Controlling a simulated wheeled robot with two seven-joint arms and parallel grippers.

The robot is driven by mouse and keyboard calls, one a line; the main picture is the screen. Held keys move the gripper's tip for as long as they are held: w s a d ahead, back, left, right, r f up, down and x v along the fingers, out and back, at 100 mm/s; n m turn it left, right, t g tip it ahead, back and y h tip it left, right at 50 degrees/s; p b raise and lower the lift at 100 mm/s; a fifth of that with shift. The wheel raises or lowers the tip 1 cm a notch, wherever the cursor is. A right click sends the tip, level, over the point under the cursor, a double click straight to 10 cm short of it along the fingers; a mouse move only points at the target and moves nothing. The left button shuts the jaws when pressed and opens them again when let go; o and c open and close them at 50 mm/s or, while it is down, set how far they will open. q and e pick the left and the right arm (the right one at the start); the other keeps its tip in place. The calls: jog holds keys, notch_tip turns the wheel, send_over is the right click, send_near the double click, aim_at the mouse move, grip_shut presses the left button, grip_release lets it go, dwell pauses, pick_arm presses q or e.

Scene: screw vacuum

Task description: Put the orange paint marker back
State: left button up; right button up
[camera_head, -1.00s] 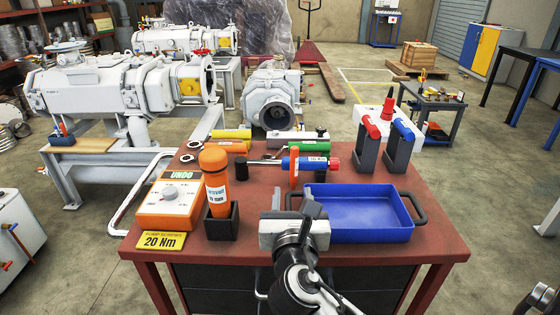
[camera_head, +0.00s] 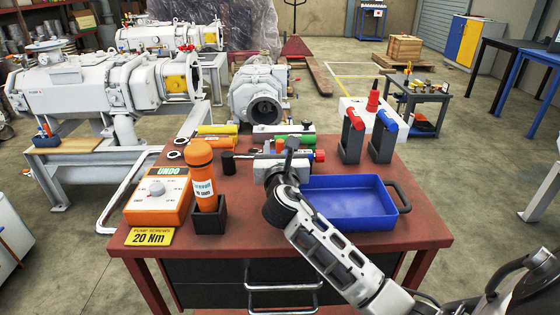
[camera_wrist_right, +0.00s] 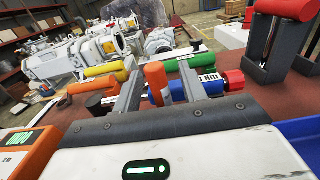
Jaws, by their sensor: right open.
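The orange paint marker (camera_head: 203,186), a thick orange cylinder with a white label, stands upright in a square black holder (camera_head: 209,219) on the left of the red table. No gripper touches it. My right gripper (camera_head: 280,152) is open, to the right of the marker and behind the blue tray's left end. In the right wrist view, an upright orange piece (camera_wrist_right: 157,84) shows between the open fingers; the frames do not show contact with it. The marker's lower end is hidden in the holder. My left gripper is not in view.
An orange control box (camera_head: 158,203) stands left of the marker. A blue tray (camera_head: 350,207) lies to the right. Behind my gripper lies a blue-and-red tool (camera_wrist_right: 208,86), with yellow (camera_head: 217,129) and green cylinders behind. Two black stands (camera_head: 352,142) are at the right.

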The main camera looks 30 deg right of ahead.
jog(key=shift+w+d, duration=0.25)
jog(key=shift+w, duration=0.2)
grip_shut()
